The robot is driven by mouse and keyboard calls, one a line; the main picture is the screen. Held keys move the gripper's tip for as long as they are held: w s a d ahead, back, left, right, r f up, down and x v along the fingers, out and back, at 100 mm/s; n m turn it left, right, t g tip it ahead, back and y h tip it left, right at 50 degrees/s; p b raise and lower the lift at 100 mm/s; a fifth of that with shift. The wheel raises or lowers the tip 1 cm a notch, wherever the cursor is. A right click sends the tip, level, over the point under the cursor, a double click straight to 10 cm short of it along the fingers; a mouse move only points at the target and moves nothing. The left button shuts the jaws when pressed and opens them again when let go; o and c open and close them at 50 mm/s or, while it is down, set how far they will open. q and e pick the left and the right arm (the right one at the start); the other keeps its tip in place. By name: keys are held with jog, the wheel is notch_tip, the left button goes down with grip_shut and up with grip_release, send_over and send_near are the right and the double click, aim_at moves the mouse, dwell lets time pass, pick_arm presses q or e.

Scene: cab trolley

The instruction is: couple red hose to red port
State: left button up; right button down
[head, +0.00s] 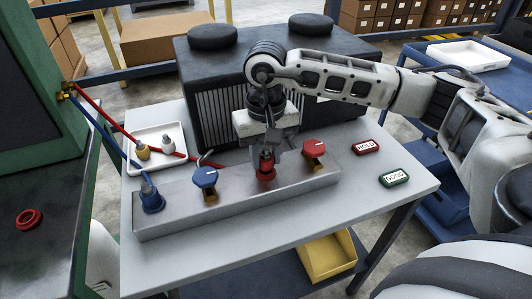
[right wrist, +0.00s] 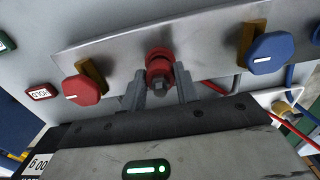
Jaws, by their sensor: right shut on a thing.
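The red port (head: 266,173) stands on top of the grey manifold block (head: 230,201), between the blue valve handle (head: 205,176) and the red valve handle (head: 314,148). My right gripper (head: 267,147) is right over it, pointing down, shut on the red hose's end. In the right wrist view the gripper (right wrist: 160,95) has its fingers either side of a grey hex-shaped fitting (right wrist: 157,85) against the red collar (right wrist: 159,62). Whether it is fully seated I cannot tell. The red hose (head: 120,129) runs from the green cabinet past the tray and behind the gripper. My left gripper is out of view.
The blue hose (head: 110,140) ends at the blue port (head: 152,199). A white tray (head: 146,134) holds a brass and a grey fitting. A black ribbed unit (head: 205,75) stands behind. HOLD (head: 366,147) and GOOD (head: 394,178) plates lie at right, with bare tabletop around them.

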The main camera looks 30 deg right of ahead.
aim_at(266, 151)
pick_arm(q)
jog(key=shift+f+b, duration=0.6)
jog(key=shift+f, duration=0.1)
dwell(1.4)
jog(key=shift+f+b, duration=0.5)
pick_arm(e)
jog(key=shift+f, duration=0.5)
jog(key=c, duration=1)
grip_release()
jog(key=shift+s, duration=0.1)
jog(key=shift+o, duration=0.2)
jog(key=shift+r, duration=0.45)
pick_arm(q)
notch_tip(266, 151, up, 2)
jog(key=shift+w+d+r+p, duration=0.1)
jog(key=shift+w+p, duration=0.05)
jog(key=shift+p, duration=0.45)
pick_arm(e)
notch_tip(266, 151, up, 15)
